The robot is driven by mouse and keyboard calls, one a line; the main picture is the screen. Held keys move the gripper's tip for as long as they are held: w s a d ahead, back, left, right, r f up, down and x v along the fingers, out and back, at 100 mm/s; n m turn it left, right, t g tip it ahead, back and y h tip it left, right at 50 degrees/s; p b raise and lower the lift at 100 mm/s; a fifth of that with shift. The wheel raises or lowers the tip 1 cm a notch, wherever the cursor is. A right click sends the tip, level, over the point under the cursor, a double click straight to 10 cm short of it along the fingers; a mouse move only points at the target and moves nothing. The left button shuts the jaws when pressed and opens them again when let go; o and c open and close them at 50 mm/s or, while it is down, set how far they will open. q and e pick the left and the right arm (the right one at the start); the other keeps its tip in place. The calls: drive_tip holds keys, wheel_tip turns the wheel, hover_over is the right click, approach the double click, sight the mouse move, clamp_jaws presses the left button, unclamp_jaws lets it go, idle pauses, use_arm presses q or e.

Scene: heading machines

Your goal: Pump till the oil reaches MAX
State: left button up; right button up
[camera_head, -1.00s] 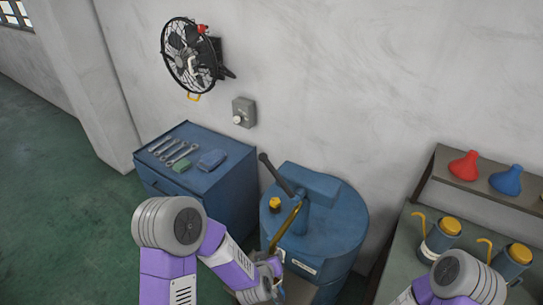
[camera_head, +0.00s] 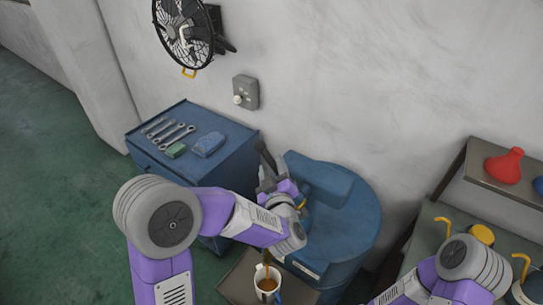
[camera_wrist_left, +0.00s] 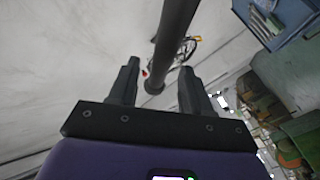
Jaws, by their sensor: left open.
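The blue oil drum (camera_head: 350,225) stands against the wall, with a blue pump on top. Its dark lever (camera_head: 266,158) leans up to the left, partly hidden by my left gripper (camera_head: 268,176). In the left wrist view, the lever's round rod (camera_wrist_left: 174,45) reaches between the fingertips of my left gripper (camera_wrist_left: 158,82), which are apart and not closed on it. A cream mug (camera_head: 262,294) with a blue handle stands on a stand in front of the drum. Brown oil shows in it, but I cannot read any MAX mark. My right gripper is out of the picture.
A blue cabinet (camera_head: 160,165) with wrenches, a green block and a blue cloth (camera_head: 209,144) stands left of the drum. A shelf with a red funnel (camera_head: 504,165) and a bench with canisters are at right. A fan (camera_head: 186,32) hangs on the wall.

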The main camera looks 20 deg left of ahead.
sight(271, 158)
use_arm(q)
drive_tip(key=x, duration=0.4)
drive_tip(key=shift+w+f+p, duration=0.1)
drive_tip(key=shift+w+p, duration=0.25)
clamp_jaws()
